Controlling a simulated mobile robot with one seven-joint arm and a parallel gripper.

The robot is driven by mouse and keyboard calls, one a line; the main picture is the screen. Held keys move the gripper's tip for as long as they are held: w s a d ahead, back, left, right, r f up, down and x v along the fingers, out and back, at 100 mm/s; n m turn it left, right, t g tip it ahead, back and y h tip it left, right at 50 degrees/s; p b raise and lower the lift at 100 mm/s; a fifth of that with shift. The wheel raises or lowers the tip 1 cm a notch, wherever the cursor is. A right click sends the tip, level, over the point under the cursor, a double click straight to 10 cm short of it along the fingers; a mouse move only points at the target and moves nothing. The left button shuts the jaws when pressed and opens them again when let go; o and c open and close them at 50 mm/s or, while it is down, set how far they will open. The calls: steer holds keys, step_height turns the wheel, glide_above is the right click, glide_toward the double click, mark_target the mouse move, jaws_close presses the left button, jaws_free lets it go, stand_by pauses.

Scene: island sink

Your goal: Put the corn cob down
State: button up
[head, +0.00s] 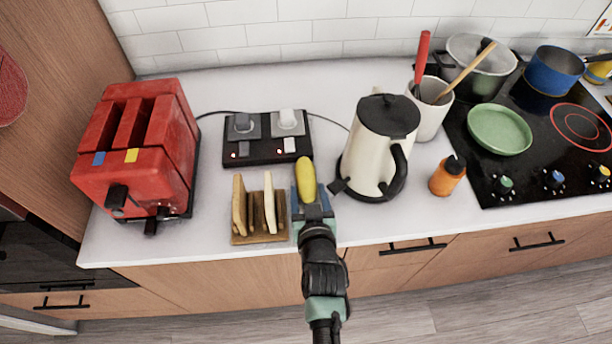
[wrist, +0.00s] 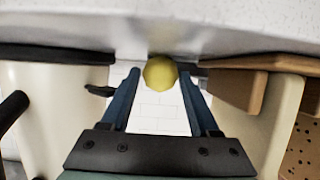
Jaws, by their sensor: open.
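The yellow corn cob (head: 306,180) lies lengthwise, pointing away from me, between the toast rack and the kettle at the counter's front. In the wrist view, which is upside down, the corn cob (wrist: 160,73) shows end-on, close against the white counter surface. My gripper (head: 311,194) is at the cob's near end with its blue fingers spread on either side. In the wrist view my gripper (wrist: 160,85) is open; a gap shows between the cob and the left finger, while the right fingertip is very near it. Whether that finger touches is unclear.
A wooden toast rack (head: 260,238) with bread stands close left, and a cream kettle (head: 372,145) close right. A black switch panel (head: 267,152) lies behind. A red toaster (head: 140,150) is far left; an orange bottle (head: 446,178) is beyond the kettle.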

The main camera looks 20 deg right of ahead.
steer(key=shift+x, duration=1.2)
jaws_close()
